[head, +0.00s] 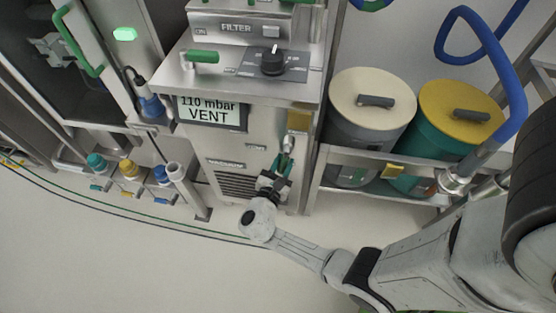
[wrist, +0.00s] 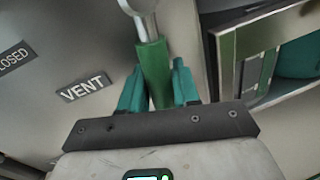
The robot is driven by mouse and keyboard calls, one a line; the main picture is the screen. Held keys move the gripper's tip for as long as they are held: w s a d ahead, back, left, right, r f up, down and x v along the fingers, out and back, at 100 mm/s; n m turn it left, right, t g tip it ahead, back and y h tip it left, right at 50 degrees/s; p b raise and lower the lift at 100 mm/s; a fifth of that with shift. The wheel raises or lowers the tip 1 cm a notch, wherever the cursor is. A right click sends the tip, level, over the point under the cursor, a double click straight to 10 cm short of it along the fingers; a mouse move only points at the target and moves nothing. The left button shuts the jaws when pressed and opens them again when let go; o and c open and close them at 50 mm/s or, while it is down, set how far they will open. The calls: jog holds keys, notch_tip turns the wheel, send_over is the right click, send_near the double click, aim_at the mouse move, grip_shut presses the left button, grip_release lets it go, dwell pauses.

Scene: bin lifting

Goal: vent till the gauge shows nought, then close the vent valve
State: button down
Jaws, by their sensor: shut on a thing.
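The gauge display (head: 211,110) on the front of the steel cabinet reads "110 mbar VENT". The vent valve's green handle (wrist: 152,68) runs down from a round metal pivot (wrist: 138,6) in the wrist view. My gripper (wrist: 155,88) has its teal fingers on both sides of the handle and is shut on it. The "VENT" label (wrist: 85,88) lies left of the handle, and the "CLOSED" label (wrist: 14,58) lies further left, partly cut off. In the head view my gripper (head: 278,176) is low on the cabinet's right side and hides part of the valve.
A rotary knob (head: 272,61) and another green handle (head: 202,57) sit on the cabinet top. A rack (head: 350,155) with lidded drums (head: 372,102) stands close on the right. Coloured-cap fittings (head: 128,168) stand at left. The floor (head: 150,260) in front is clear.

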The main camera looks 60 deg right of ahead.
jog(key=shift+s+d+f+n, duration=0.15)
jog(key=shift+s+n, duration=0.45)
jog(key=shift+n, duration=0.3)
jog(key=c, duration=0.9)
grip_release()
jog(key=shift+c, duration=0.2)
jog(key=s+a, duration=0.1)
jog(key=a, duration=0.9)
jog(key=shift+s+a, duration=0.3)
jog(key=shift+p, duration=0.3)
